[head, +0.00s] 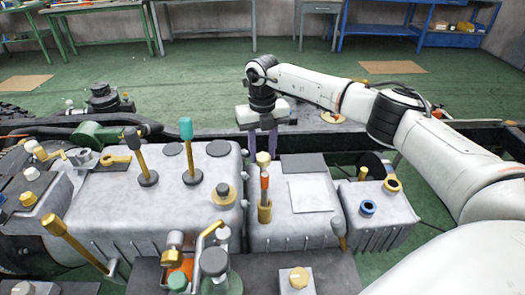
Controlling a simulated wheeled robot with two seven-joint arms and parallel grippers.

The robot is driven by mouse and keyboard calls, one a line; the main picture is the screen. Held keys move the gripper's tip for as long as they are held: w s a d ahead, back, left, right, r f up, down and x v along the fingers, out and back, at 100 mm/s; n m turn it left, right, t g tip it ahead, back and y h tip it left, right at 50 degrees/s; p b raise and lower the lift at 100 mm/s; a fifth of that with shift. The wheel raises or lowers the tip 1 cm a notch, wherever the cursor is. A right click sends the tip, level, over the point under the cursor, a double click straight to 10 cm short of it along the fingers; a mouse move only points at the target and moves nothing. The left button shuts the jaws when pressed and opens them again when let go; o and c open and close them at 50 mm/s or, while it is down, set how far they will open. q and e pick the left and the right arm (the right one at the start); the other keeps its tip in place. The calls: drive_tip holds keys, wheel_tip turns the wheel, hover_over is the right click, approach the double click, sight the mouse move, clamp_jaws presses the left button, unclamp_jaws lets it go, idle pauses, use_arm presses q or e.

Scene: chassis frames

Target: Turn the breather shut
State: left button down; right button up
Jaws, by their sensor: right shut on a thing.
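My right gripper (262,155) points straight down over the grey metal housings near the middle of the head view. Its two purple fingers are shut on a small cream-coloured knob, which I take to be the breather (263,159). The knob is near the back edge of the middle housing (258,236). The fingers partly hide it, and I cannot tell how far it is turned. An orange and brass upright fitting (264,208) stands just in front of it. My left gripper is not in view.
Two levers, one teal-topped (187,130) and one dark-topped (132,140), rise to the left of my right gripper. Blue (368,208) and brass (392,185) ring caps sit on the right housing. Green floor and workbenches (100,10) lie behind.

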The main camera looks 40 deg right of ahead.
sight(263, 156)
drive_tip(key=shift+r, duration=0.1)
drive_tip(key=o, duration=1.1)
drive_tip(key=shift+c, duration=0.2)
wheel_tip(263, 156, up, 10)
drive_tip(key=b, duration=0.1)
drive_tip(key=shift+r, duration=0.15)
